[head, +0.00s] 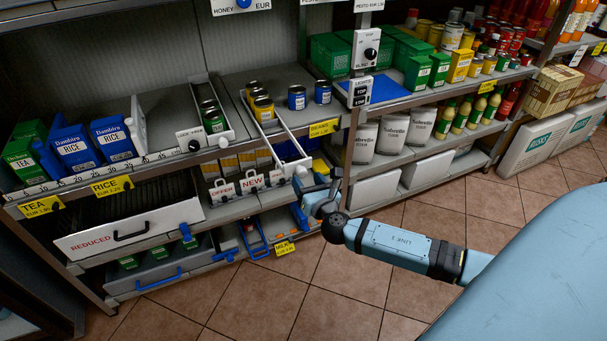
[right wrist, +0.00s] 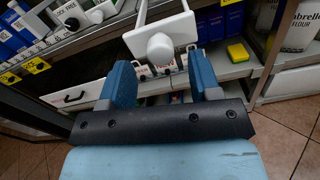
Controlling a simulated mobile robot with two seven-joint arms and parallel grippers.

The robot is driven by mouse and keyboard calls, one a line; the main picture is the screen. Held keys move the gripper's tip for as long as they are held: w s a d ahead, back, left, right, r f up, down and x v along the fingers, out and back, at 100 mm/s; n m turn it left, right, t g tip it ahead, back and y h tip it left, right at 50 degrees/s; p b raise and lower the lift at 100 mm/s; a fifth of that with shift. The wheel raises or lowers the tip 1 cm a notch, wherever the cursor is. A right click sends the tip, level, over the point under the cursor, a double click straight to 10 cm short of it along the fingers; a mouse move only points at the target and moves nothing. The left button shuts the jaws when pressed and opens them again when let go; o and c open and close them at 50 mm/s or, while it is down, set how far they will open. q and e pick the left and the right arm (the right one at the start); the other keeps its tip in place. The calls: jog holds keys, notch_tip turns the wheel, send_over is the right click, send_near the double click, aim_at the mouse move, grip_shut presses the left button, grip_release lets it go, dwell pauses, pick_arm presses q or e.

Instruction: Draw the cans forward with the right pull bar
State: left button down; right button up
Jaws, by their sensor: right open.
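The right pull bar (head: 291,143) is a long white frame on the upper shelf, with a knob (head: 301,171) at its front end. Its white front and knob (right wrist: 160,46) also show in the right wrist view. Several yellow-and-dark cans (head: 262,107) stand in a row at its back end. My right gripper (head: 311,195) is below and in front of the bar's front end. In the right wrist view its blue fingers (right wrist: 162,78) are apart and empty, with the knob just beyond the gap between them. I cannot tell whether they touch it. My left gripper is not in view.
A second white pull bar (head: 208,132) with green cans (head: 213,120) lies to the left. Two blue cans (head: 297,97) stand right of the yellow ones. Sign holders (head: 249,183) and a reduced drawer (head: 130,235) sit below. Tiled floor (head: 345,275) is clear in front.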

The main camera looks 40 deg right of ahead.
jog(key=v, duration=1)
jog(key=shift+s+a, duration=0.1)
jog(key=s+a+f+m+g+y, duration=0.35)
jog(key=s+a+m, duration=0.35)
jog(key=a+m, duration=0.5)
jog(key=s+a+f+m+g+y, duration=0.35)
jog(key=s+a+m, duration=0.3)
jog(key=m, duration=1.05)
pick_arm(q)
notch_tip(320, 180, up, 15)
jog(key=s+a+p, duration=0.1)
jog(key=p, duration=2)
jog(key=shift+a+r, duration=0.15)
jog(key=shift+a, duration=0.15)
pick_arm(e)
notch_tip(320, 180, up, 15)
jog(key=shift+s+d, duration=0.3)
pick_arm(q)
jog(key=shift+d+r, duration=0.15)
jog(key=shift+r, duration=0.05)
